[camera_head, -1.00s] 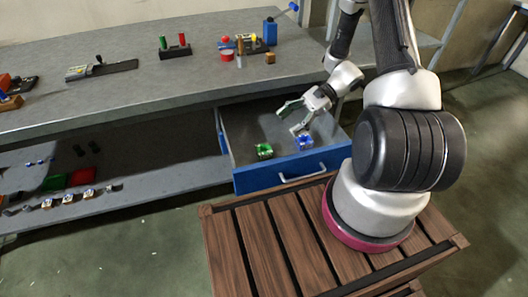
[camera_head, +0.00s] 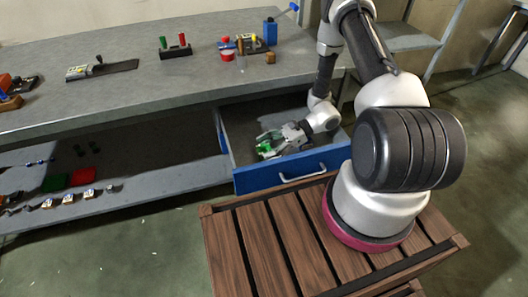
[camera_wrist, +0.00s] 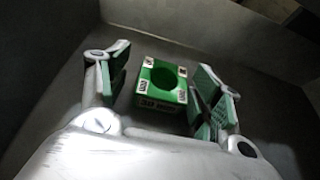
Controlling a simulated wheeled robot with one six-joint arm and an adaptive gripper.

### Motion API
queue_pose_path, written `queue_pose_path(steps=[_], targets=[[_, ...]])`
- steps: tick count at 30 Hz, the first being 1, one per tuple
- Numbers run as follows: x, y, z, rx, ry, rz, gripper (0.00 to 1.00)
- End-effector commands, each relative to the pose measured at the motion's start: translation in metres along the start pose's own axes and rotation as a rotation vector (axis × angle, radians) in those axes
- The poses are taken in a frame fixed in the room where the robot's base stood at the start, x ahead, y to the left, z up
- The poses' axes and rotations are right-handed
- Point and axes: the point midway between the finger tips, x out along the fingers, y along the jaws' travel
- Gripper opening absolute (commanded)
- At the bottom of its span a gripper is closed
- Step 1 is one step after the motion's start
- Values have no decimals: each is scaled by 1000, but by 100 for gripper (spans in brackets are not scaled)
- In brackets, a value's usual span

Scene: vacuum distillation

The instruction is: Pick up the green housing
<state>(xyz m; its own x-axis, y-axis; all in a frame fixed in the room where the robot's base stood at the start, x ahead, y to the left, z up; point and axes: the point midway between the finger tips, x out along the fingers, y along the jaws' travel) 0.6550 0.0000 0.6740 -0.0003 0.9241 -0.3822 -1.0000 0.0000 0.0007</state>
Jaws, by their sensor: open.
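The green housing (camera_wrist: 162,84) is a small square block with a round hole in its top and pale corner markings. It rests on the floor of the open drawer, and it also shows in the head view (camera_head: 265,150). My gripper (camera_wrist: 160,88) is open, with one finger on each side of the housing. Gaps show between the housing and both fingers. In the head view my gripper (camera_head: 271,144) is low inside the drawer. The blue part seen earlier in the drawer is now hidden behind my gripper and arm.
The blue-fronted drawer (camera_head: 255,180) stands open under the grey workbench (camera_head: 130,100), and its walls surround my gripper. A lower shelf (camera_head: 150,190) with small parts is at the left. The slatted wooden platform (camera_head: 250,245) is in front.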

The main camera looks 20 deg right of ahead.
Motion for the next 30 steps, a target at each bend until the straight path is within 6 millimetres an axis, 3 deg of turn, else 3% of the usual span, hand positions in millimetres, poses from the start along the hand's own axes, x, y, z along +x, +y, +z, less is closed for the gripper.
queue_pose_path(steps=[4, 12, 23, 30], targets=[[0, 0, 0, 0, 0, 0, 65], [0, 0, 0, 0, 0, 0, 16], [-4, -1, 7, -2, 0, 0, 15], [-20, -1, 47, -5, 1, -2, 15]])
